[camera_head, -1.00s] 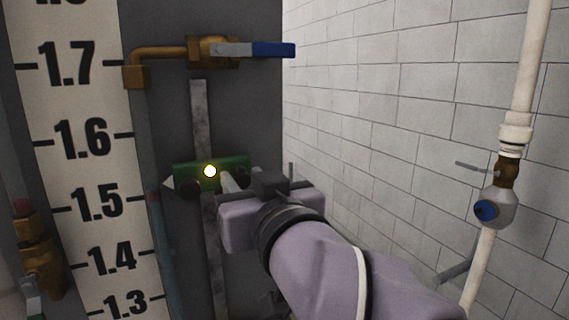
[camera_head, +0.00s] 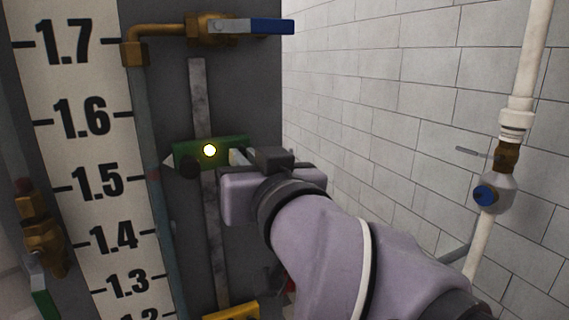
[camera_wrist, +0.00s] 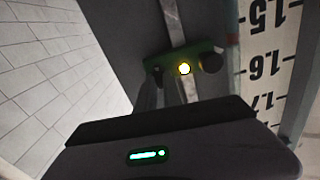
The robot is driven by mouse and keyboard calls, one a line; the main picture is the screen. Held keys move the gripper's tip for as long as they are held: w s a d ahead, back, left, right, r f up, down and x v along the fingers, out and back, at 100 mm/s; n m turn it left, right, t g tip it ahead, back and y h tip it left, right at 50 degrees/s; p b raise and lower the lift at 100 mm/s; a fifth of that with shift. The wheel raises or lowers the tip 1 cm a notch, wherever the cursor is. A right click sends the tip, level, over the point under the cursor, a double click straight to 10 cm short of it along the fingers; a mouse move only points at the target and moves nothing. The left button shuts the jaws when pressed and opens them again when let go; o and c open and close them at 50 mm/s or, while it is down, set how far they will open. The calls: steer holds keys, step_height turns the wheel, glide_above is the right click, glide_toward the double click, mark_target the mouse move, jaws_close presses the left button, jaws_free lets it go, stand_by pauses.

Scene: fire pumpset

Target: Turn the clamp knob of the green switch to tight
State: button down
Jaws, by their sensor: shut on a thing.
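The green switch (camera_head: 228,145) is mounted on a grey vertical strip, with a glowing yellow lamp (camera_head: 209,150) on its face. A dark round knob (camera_head: 190,168) sits at its left end. In the wrist view the switch (camera_wrist: 158,61) appears turned over, with that dark knob (camera_wrist: 211,62) at its right end. My gripper (camera_head: 240,157) is at the switch's right end, shut on the clamp knob there. The gripper hides that knob, so its turned position cannot be seen.
A brass valve with a blue lever (camera_head: 270,26) is above the switch. The numbered scale (camera_head: 85,150) and a pipe stand to the left. A yellow part (camera_head: 232,311) is below. A white pipe with a blue-capped valve (camera_head: 487,195) runs along the tiled wall at right.

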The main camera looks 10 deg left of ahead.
steer(key=m+b, duration=0.2)
steer(key=m, duration=0.6)
steer(key=m+b, duration=0.2)
steer(key=m, duration=0.6)
steer(key=shift+w+d+f+m+b, duration=0.1)
steer(key=shift+d+f+m+b, duration=0.05)
steer(key=shift+m+b, duration=0.2)
stand_by(0.5)
steer(key=c, duration=1.5)
jaws_free()
